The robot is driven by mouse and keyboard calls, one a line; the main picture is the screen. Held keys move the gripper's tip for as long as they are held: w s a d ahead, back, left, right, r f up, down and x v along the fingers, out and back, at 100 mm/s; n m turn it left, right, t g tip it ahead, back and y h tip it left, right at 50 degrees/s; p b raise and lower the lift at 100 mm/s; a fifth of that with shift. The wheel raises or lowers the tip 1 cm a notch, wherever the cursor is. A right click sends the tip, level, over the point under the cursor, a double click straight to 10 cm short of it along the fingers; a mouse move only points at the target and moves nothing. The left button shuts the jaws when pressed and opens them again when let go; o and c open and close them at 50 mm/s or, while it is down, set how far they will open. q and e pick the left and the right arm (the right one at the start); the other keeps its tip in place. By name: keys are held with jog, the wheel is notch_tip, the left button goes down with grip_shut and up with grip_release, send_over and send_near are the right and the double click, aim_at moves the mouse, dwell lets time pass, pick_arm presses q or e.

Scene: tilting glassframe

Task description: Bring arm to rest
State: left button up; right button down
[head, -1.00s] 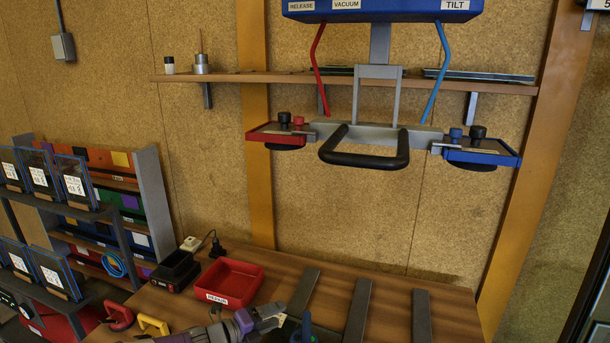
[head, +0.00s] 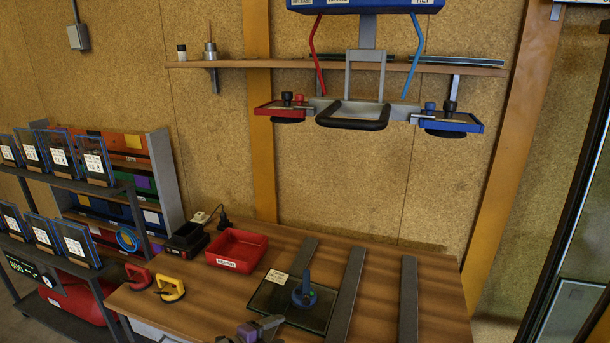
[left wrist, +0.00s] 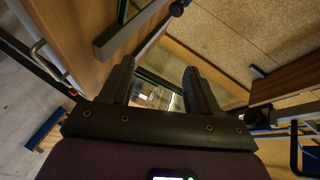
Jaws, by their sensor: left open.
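My left gripper (head: 272,324) shows at the bottom edge of the head view, at the near side of the workbench, with most of its arm out of frame. In the left wrist view its two dark fingers (left wrist: 158,85) stand apart with nothing between them. A dark glass pane (head: 268,298) with a paper label lies on the bench just beyond it. A blue suction lifter (head: 304,290) stands on the pane, apart from the gripper. My right gripper is in neither view.
A red bin (head: 237,249), a yellow suction cup (head: 170,287) and a red one (head: 138,275) sit on the bench's left. Grey bars (head: 347,290) cross its right part. A vacuum lifter with a black handle (head: 352,122) hangs above. A rack of framed panes (head: 60,155) stands left.

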pick_arm(q)
jog(key=s+f+n+g+y+b, duration=0.1)
jog(key=s+f+n+g+y, duration=0.1)
jog(key=s+f+n, duration=0.7)
jog(key=s+f+n+g+y+b, duration=0.2)
jog(key=s+f+n, duration=0.35)
jog(key=f, duration=0.55)
jog(key=s+f+n+g, duration=0.1)
jog(key=s+f+n, duration=0.2)
jog(key=s, duration=0.3)
jog(key=s+a+f+n+g+y, duration=0.1)
jog(key=s+f+n+g, duration=0.1)
jog(key=s+n, duration=0.3)
jog(key=s+f+n+g+y+b, duration=0.1)
jog(key=s+f+n+g, duration=0.1)
jog(key=s+f+n, duration=0.2)
jog(key=s, duration=0.3)
jog(key=shift+a+f, duration=0.25)
jog(key=shift+a, duration=0.1)
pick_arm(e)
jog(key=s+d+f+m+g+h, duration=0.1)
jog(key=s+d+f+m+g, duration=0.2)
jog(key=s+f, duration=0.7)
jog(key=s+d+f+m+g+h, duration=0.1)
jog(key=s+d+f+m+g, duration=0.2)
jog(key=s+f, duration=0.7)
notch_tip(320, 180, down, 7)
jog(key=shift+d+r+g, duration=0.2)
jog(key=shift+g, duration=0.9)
